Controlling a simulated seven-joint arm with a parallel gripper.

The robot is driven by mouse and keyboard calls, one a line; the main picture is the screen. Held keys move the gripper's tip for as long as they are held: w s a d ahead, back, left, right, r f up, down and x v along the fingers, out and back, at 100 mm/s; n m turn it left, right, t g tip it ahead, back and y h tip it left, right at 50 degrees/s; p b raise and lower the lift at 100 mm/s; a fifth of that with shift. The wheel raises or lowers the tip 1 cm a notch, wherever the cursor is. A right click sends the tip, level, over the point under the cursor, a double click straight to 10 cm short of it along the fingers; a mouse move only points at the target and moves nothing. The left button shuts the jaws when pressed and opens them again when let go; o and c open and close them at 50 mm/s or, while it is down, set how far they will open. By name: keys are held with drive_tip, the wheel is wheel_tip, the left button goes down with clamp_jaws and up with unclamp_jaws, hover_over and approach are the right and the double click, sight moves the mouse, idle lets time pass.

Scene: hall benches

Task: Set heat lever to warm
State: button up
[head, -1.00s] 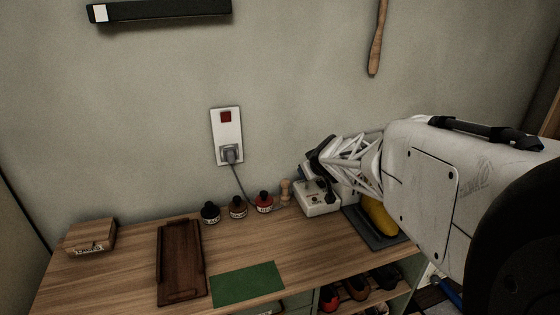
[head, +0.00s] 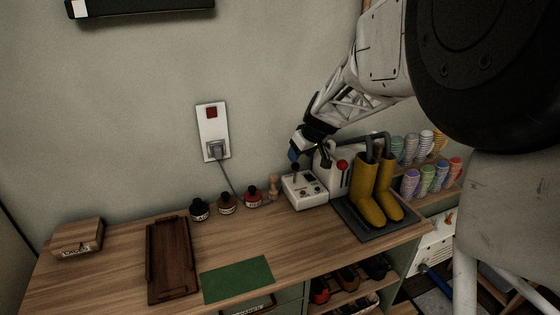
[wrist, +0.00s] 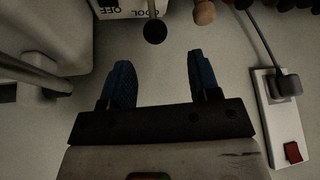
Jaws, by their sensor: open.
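The heat lever is a thin rod with a black ball knob (head: 294,167), standing up from a white control box (head: 304,192) on the bench. In the wrist view the black ball (wrist: 155,32) and the edge of the box (wrist: 116,10) show at the top, with the words OFF and COOL readable. The WARM mark is not readable. My gripper (head: 297,150) is just above the lever, with blue padded fingers. In the wrist view my gripper (wrist: 162,72) is open and empty; the ball lies beyond the fingertips, roughly in line with the gap.
A white unit with a red knob (head: 343,166) and dark pipes stands right of the box. Yellow boots (head: 368,195) stand on a grey tray (head: 362,231). Small bottles (head: 227,204) and a wooden peg (head: 273,187) are left of the box. A plug and cord (head: 217,150) hang behind.

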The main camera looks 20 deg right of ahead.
sight(297, 164)
drive_tip(key=shift+d+r+g, duration=0.1)
drive_tip(key=shift+d+g, duration=0.25)
drive_tip(key=shift+g, duration=0.15)
drive_tip(key=shift+w, duration=0.1)
drive_tip(key=shift+x, duration=3.9)
drive_tip(key=shift+c, duration=0.3)
clamp_jaws()
